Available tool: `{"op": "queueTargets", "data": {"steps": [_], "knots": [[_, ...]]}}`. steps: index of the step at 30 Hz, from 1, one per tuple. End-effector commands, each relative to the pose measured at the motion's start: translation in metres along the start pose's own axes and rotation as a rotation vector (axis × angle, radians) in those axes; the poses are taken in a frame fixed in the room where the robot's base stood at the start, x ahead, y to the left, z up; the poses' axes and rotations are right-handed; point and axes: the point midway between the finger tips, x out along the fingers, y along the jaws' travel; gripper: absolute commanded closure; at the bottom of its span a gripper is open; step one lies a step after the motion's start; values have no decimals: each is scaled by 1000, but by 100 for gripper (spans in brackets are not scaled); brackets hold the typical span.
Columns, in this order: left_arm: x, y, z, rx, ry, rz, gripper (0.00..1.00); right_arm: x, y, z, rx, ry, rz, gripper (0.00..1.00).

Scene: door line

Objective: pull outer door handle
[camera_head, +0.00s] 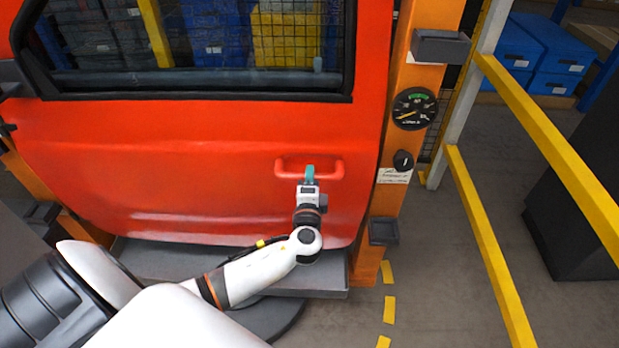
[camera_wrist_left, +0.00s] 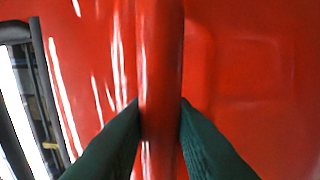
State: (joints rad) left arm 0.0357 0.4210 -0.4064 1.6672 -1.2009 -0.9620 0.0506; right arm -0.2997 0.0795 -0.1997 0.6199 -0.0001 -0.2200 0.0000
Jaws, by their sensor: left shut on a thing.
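A red vehicle door (camera_head: 180,170) with a black-framed window fills the left and middle of the head view. Its outer handle (camera_head: 327,168) is a red horizontal bar low on the right part of the door. My left gripper (camera_head: 310,172) is at the middle of this handle, shut on it. In the left wrist view the handle bar (camera_wrist_left: 160,70) runs upright through the picture, between the two dark green fingers of my left gripper (camera_wrist_left: 160,125). The door looks closed against the orange post. My right gripper is not in view.
An orange post (camera_head: 395,170) with a round gauge (camera_head: 414,108) and a black knob (camera_head: 403,160) stands right of the door. Yellow rails (camera_head: 490,245) and a dark cabinet (camera_head: 575,210) are farther right. Grey floor lies open between post and rails.

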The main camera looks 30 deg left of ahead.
Motion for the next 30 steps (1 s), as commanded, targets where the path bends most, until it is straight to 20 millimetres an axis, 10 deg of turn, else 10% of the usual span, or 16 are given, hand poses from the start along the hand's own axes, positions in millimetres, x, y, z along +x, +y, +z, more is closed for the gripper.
{"op": "queueTargets", "data": {"steps": [29, 30], "knots": [[10, -5, 2, 2, -6, -10, 100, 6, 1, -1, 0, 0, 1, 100], [10, -5, 2, 2, -6, -10, 72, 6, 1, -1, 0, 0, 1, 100]]}}
